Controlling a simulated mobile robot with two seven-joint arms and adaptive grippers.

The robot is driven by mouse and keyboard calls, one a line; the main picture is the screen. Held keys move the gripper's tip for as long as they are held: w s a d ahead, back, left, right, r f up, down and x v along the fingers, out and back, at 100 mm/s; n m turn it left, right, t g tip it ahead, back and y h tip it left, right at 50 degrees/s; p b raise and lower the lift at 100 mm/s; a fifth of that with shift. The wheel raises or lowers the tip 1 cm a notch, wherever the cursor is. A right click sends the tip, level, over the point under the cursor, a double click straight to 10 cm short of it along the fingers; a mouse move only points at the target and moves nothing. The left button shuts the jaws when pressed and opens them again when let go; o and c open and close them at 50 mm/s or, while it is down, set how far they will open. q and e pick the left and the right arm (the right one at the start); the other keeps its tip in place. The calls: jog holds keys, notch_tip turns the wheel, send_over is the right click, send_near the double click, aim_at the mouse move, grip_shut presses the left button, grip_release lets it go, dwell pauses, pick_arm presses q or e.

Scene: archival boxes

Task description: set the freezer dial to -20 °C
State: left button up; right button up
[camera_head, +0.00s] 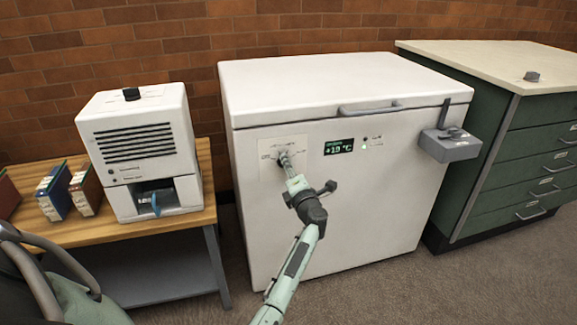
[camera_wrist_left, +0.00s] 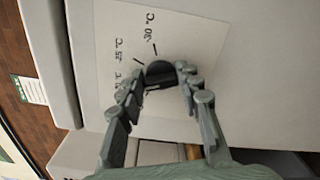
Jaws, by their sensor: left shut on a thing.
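The white chest freezer (camera_head: 330,200) stands against the brick wall with its lid shut. Its green display (camera_head: 338,146) reads about +19 °C. My left gripper (camera_head: 286,160) reaches the dial plate (camera_head: 270,152) on the freezer's front left. In the left wrist view the black dial (camera_wrist_left: 160,75) sits between my left fingertips (camera_wrist_left: 165,88), which are shut on it. Marks and temperature labels are printed on the plate around the dial; some are hidden by the fingers. The dial's exact pointing cannot be told. My right gripper is not in view.
A wooden bench (camera_head: 150,222) on the left bears a white machine (camera_head: 142,150) and several box files (camera_head: 55,192). A grey box (camera_head: 450,145) with a lever is on the freezer's right front. A green drawer cabinet (camera_head: 530,150) stands at right. The floor in front is clear.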

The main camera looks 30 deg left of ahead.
pick_arm(q)
jog(key=o, duration=1.2)
jog(key=shift+c, duration=0.2)
